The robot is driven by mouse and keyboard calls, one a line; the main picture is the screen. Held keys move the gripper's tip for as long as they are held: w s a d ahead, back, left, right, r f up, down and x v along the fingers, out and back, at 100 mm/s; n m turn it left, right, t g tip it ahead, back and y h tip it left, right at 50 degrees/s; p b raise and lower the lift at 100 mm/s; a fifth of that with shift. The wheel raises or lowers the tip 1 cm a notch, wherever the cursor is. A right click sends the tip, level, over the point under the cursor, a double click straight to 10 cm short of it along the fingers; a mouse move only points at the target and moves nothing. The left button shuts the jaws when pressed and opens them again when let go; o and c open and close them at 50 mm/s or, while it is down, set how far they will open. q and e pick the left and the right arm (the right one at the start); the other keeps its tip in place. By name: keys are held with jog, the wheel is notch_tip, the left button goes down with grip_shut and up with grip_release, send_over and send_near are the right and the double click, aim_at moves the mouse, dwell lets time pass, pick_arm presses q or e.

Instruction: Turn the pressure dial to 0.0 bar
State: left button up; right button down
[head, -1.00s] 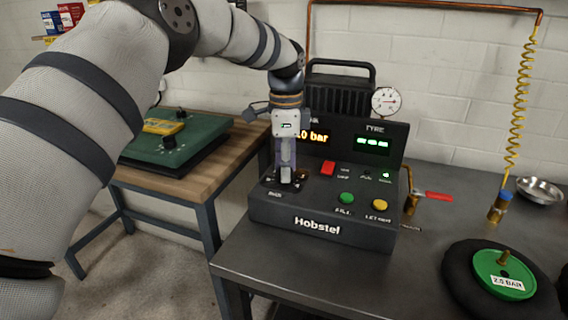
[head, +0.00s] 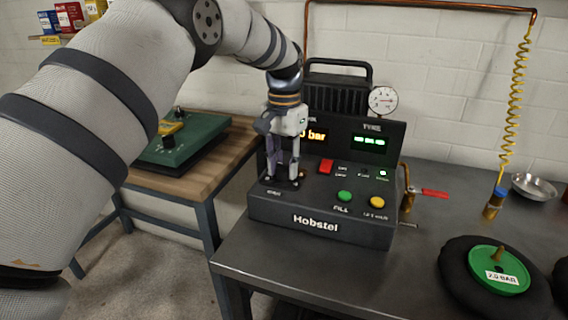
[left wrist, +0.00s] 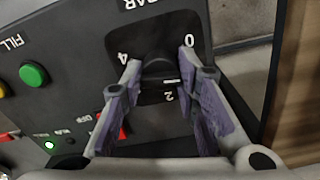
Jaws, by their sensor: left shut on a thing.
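The dark pressure dial (left wrist: 158,68) sits on the sloping face of the Hobstel console (head: 320,232), at its left end. In the left wrist view its scale shows 0, 2 and 4, and a white mark lies near the knob's lower right edge, by the 2. My left gripper (head: 283,181) points down over the dial with its purple-padded fingers shut on the knob; the fingers also show in the left wrist view (left wrist: 160,66). In the head view the gripper hides most of the dial and part of the orange display (head: 315,135), where "0 bar" shows. My right gripper is out of view.
A green TYRE display (head: 369,142) and a round gauge (head: 383,100) stand behind. A tyre with a green hub (head: 499,271) lies at right.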

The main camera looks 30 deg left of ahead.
aim_at(284, 164)
pick_arm(q)
jog(key=n, duration=0.3)
jog(key=shift+n, duration=2.1)
jog(key=o, duration=1.2)
jog(key=shift+c, duration=0.2)
notch_tip(284, 164, up, 12)
